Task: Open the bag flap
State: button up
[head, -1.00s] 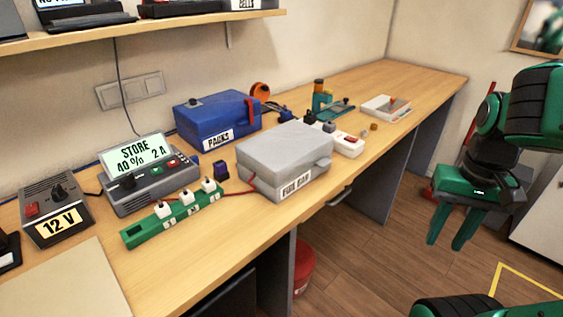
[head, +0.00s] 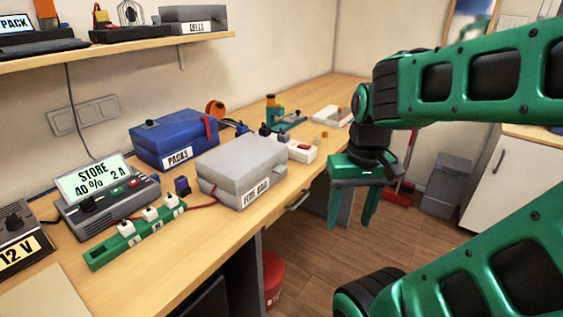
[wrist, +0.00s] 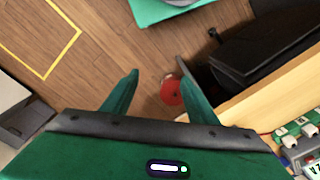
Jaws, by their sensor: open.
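The fire bag (head: 232,165) is a light grey box-shaped bag with a label on its front, standing on the desk in the head view. Its top looks closed, and a grey tab (head: 285,165) sticks out at its right end. My gripper (head: 350,222) hangs to the right of the bag, beyond the desk's front edge and apart from the bag. Its two green fingers point down, spread and empty. The fingers also show in the wrist view (wrist: 157,72), over the floor. The bag is not seen in the wrist view.
A blue box labelled PACKS (head: 172,146) stands behind the bag. A green strip with white plugs (head: 136,236) and a STORE charger (head: 105,205) are to its left. A white power strip (head: 302,152) is to its right. A red bucket (head: 272,280) stands below the desk.

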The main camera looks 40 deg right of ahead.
aim_at(280, 168)
jog(key=w+d+r+n+t, duration=0.1)
jog(key=w+r+n, duration=0.2)
jog(key=w, duration=0.5)
jog(key=w+d+r+n+t+y, duration=0.1)
jog(key=w+r+n+t, duration=0.15)
jog(key=w, duration=0.55)
jog(key=w+d+r+n, duration=0.1)
jog(key=w+r+n, duration=0.25)
jog(key=w, duration=0.45)
jog(key=shift+n, duration=0.3)
jog(key=x, duration=1.1)
jog(key=shift+w+a+r, duration=0.1)
jog(key=shift+w, duration=0.15)
